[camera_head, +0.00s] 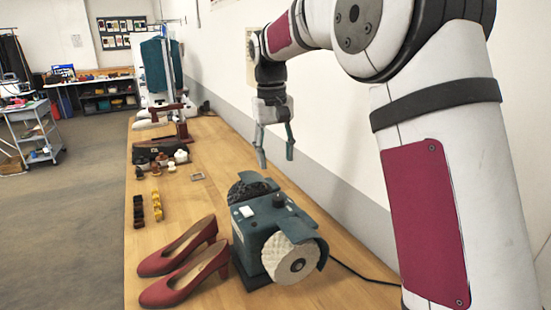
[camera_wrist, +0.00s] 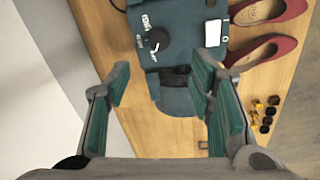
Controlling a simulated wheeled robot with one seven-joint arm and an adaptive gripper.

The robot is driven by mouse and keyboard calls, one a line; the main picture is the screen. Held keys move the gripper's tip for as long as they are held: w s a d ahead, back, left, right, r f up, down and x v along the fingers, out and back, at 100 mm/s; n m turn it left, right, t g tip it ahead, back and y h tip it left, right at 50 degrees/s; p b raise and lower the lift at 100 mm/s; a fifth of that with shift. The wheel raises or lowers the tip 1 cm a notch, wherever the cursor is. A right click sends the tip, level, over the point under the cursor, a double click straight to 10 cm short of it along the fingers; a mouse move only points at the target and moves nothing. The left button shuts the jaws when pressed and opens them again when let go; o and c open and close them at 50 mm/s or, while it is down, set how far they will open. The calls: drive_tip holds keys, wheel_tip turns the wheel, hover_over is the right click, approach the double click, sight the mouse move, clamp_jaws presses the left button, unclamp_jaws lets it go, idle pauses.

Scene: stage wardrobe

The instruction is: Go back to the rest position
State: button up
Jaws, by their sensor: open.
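My gripper (camera_head: 274,147) is open and empty in the head view. It hangs fingers down above the table, behind the shoe-polishing machine (camera_head: 266,232) and close to the wall. In the wrist view my gripper (camera_wrist: 160,95) shows two teal fingers spread apart, with part of the machine (camera_wrist: 180,60) below and beyond them. The machine has a teal body, a dark knob and a pale buffing wheel. Nothing is between the fingers.
Two red high-heeled shoes (camera_head: 186,267) stand left of the machine on the wooden table (camera_head: 190,205). Small dark and yellow blocks (camera_head: 156,205), a dark case (camera_head: 158,150) and a red stand (camera_head: 183,128) sit farther back. The grey floor at left (camera_head: 70,230) is clear.

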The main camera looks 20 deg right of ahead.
drive_tip(key=s+r+t, duration=0.1)
drive_tip(key=s+r, duration=0.2)
drive_tip(key=s, duration=0.6)
drive_tip(key=s+r+t, duration=0.2)
drive_tip(key=s+r, duration=0.1)
drive_tip(key=s, duration=0.6)
drive_tip(key=s+f+t, duration=0.1)
drive_tip(key=s+f, duration=0.2)
drive_tip(key=s, duration=0.5)
drive_tip(key=s+d+f+t, duration=0.1)
drive_tip(key=s+f, duration=0.2)
drive_tip(key=s, duration=0.4)
drive_tip(key=shift+s+f+y, duration=0.15)
drive_tip(key=shift+s+y, duration=0.15)
drive_tip(key=shift+s, duration=0.1)
